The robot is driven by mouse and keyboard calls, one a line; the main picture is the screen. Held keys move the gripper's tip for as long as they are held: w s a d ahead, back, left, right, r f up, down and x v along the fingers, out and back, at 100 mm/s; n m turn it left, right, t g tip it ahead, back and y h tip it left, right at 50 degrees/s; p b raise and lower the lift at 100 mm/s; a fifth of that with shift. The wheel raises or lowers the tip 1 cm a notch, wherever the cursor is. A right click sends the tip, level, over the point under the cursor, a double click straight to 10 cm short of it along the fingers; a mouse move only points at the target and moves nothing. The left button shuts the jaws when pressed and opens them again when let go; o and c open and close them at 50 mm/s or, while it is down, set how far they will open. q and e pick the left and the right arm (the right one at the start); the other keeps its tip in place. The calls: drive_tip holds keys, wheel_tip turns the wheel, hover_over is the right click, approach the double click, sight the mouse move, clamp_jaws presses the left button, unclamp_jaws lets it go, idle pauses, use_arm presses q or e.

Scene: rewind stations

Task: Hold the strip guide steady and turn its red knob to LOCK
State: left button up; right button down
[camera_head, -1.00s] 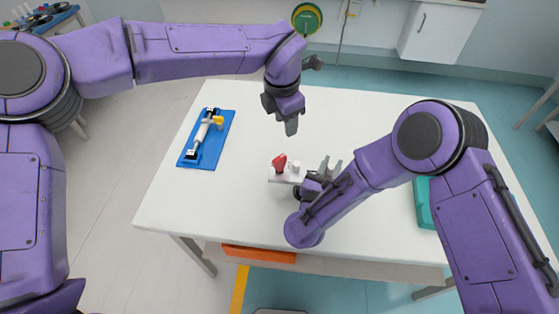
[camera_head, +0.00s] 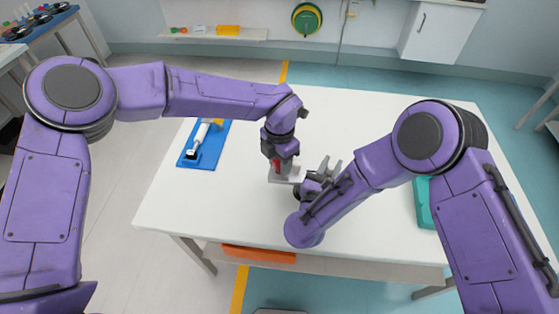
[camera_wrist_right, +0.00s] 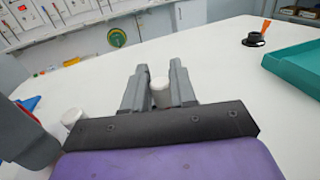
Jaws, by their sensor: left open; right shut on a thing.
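The strip guide (camera_head: 278,179), a small white block, stands near the middle of the white table. Its red knob (camera_head: 277,166) shows only partly behind my left gripper (camera_head: 281,166). The left gripper is open, pointing down at the knob with its fingers beside it. I cannot tell whether they touch it or which way the knob points. My right gripper (camera_head: 327,166) is at the guide's right side. In the right wrist view its fingers (camera_wrist_right: 159,88) are shut on a white round post (camera_wrist_right: 160,93). Another white round piece (camera_wrist_right: 72,118) stands to the left, close to my left gripper (camera_wrist_right: 28,140).
A blue board (camera_head: 188,162) with a white roller lies at the table's left. A teal tray (camera_head: 424,203) is at the right, partly behind my right arm; near it in the wrist view is a black round object (camera_wrist_right: 255,40). The table's back is clear.

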use_arm(q)
clamp_jaws()
drive_tip(key=n, duration=0.4)
drive_tip(key=shift+n, duration=0.4)
drive_tip(key=n, duration=0.4)
drive_tip(key=shift+n, duration=0.3)
drive_tip(key=n, duration=0.4)
drive_tip(key=shift+n, duration=2.1)
drive_tip(key=shift+a, duration=0.1)
